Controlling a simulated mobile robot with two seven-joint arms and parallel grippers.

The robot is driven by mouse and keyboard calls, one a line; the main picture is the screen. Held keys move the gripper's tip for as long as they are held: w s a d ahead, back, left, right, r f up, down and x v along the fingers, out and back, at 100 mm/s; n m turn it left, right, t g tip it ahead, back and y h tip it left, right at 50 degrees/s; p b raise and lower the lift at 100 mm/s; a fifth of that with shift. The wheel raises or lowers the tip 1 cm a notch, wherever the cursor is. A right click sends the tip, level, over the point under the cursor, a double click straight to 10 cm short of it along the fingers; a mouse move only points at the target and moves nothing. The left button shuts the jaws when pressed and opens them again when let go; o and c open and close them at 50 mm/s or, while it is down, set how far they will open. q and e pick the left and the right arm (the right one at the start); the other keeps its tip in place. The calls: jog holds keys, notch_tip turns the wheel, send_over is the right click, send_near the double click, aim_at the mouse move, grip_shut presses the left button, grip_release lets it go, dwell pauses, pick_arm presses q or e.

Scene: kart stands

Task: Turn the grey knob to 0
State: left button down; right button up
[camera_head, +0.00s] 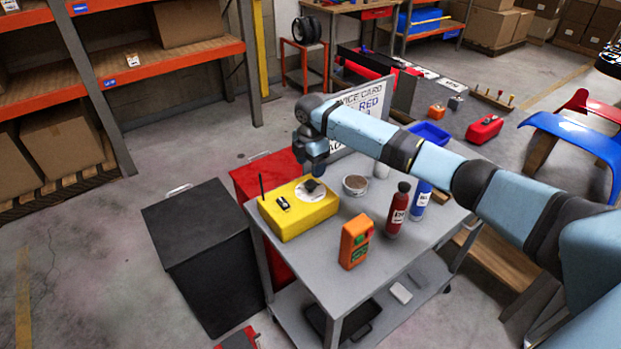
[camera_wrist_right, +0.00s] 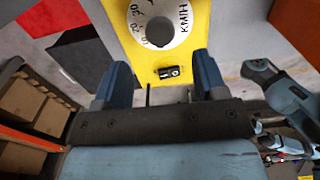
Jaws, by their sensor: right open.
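The yellow box (camera_head: 293,221) stands on the grey cart at its back left corner. On its top sit a round white dial with a dark grey knob (camera_head: 315,186) and a small black switch (camera_head: 283,203). In the right wrist view the knob (camera_wrist_right: 159,31) is in the middle of the dial (camera_wrist_right: 181,12), which is marked KM/H and cut off at the top. The number the knob points at is unclear. My right gripper (camera_head: 316,172) is above the dial; in the wrist view its two fingers (camera_wrist_right: 160,80) are apart and empty. My left gripper is not in view.
A red bin (camera_head: 255,180) and a black bin (camera_head: 205,262) stand at the left.

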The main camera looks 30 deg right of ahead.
aim_at(310, 183)
notch_tip(310, 183, up, 7)
jog(key=shift+r+b, duration=0.15)
jog(key=shift+b, duration=0.15)
dwell(0.5)
